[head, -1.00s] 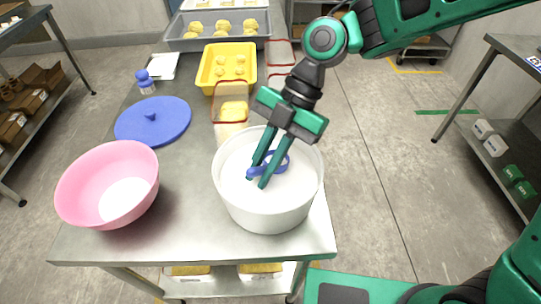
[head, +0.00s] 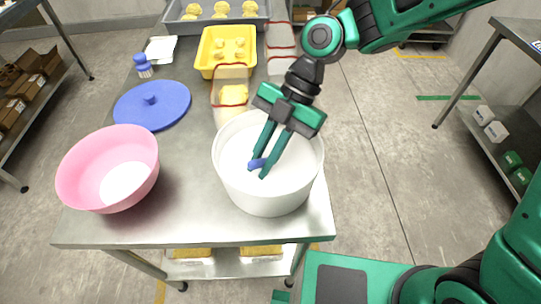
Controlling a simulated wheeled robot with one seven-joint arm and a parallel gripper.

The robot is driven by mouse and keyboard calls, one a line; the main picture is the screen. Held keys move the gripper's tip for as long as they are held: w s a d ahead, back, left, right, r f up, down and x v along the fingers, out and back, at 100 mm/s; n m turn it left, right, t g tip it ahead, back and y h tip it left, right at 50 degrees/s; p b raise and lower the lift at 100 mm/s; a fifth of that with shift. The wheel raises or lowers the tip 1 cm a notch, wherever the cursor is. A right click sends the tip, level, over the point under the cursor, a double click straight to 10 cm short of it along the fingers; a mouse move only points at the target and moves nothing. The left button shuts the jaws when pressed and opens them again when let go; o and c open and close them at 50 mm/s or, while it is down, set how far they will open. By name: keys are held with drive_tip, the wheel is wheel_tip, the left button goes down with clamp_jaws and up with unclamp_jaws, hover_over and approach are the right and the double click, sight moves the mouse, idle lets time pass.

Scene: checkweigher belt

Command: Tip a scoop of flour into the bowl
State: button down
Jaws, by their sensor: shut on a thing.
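My gripper (head: 260,172) reaches down inside the white tub (head: 262,193) at the front right of the steel table. Its fingers are shut on the blue scoop (head: 256,164). Only a small blue part of the scoop shows between the fingertips; the rest is hidden, and I cannot tell whether it lies in flour. The white inside of the tub is too plain to make out a flour level. The pink bowl (head: 85,187) stands left of the tub, apart from it, with a white patch at its bottom.
A blue lid (head: 152,106) lies behind the bowl, with a blue-capped shaker (head: 143,66) beyond it. Clear bins with red rims (head: 232,104) stand right behind the tub. A yellow tray (head: 229,50) and a grey tray of dough lumps are farther back. Bare table lies between bowl and tub.

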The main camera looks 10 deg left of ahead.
idle(0.5)
wheel_tip(320, 180, up, 12)
drive_tip(key=shift+r, duration=0.25)
idle(1.5)
idle(0.6)
